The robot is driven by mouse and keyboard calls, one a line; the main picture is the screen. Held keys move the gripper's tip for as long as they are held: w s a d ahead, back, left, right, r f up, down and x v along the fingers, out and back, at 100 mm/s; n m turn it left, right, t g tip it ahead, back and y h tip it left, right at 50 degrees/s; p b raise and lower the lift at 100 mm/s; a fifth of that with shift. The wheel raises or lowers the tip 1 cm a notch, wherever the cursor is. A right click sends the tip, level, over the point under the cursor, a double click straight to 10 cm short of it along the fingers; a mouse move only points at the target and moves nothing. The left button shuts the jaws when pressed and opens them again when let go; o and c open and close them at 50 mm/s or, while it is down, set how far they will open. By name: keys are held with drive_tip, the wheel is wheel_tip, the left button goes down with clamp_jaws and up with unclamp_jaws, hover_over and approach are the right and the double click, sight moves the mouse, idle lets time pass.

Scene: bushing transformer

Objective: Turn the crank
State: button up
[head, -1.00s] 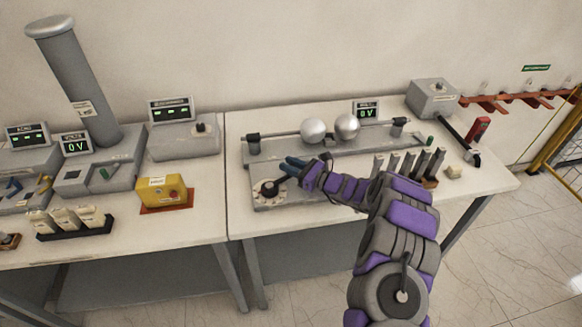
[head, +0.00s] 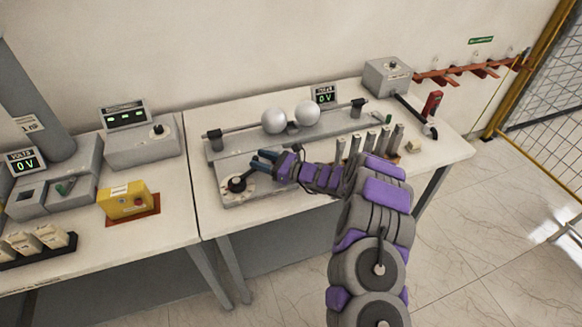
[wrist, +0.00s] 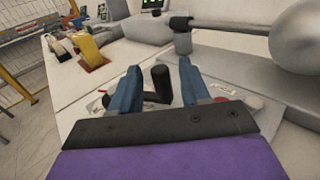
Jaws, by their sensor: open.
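The crank (head: 237,184) is a black hub with an upright black grip, on a pale plate at the left front of the right-hand table. Its black grip also shows in the wrist view (wrist: 160,82), standing upright between my blue fingers. My gripper (head: 263,160) is open with nothing held; its fingertips are just above and right of the crank in the head view. In the wrist view my gripper (wrist: 158,72) has one finger on each side of the grip, with gaps visible. The crank's base is partly hidden behind my gripper there.
Two silver spheres (head: 290,118) on a horizontal rod stand behind the crank. A yellow box (head: 125,201) sits on the left table. A grey box (head: 387,76) with a black lever stands at the back right.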

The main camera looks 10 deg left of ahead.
drive_tip(key=p+v, duration=0.2)
drive_tip(key=v, duration=1.3)
drive_tip(key=shift+c, duration=0.4)
